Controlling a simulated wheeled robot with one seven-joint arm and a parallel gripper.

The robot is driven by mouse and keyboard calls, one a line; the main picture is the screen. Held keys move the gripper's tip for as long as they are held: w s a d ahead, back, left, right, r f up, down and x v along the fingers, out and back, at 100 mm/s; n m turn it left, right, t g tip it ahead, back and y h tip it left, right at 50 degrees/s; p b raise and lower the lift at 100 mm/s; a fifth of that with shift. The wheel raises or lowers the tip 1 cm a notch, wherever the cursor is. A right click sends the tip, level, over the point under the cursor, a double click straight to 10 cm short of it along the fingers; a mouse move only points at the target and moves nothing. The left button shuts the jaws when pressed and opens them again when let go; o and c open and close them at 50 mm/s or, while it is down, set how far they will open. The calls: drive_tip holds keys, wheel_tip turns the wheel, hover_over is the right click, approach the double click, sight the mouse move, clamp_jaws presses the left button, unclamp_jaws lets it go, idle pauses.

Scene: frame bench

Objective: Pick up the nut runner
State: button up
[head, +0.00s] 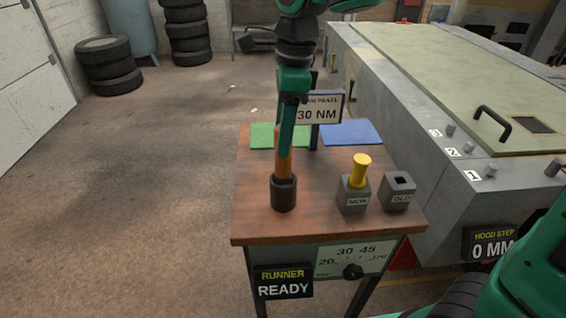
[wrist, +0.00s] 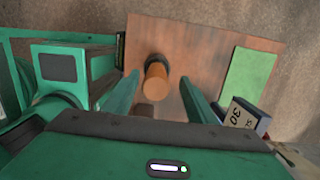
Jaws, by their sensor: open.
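The nut runner (head: 284,190) stands upright on the wooden bench, with a dark cylinder at the bottom and an orange handle on top. In the wrist view its round orange end (wrist: 156,86) faces me, with the dark part behind it. My gripper (head: 284,151) points down over the handle in the head view. In the wrist view my gripper (wrist: 160,80) is open, with green fingers apart on either side of the handle. I see no clear contact. The exact height of the fingertips along the handle is hard to tell.
The bench (head: 255,222) also carries a NEW block (head: 354,193) with a yellow piece, an OLD block (head: 398,195) with an empty square hole, green and blue mats, and a 30 NM sign (head: 320,115). A large grey machine (head: 440,175) stands at the right.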

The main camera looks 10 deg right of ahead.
sight(283, 167)
drive_tip(key=shift+s+a+f, duration=0.1)
drive_tip(key=shift+f, duration=1.2)
drive_tip(key=shift+s+a+f, duration=0.1)
drive_tip(key=shift+f, duration=1.2)
drive_tip(key=c, duration=1.3)
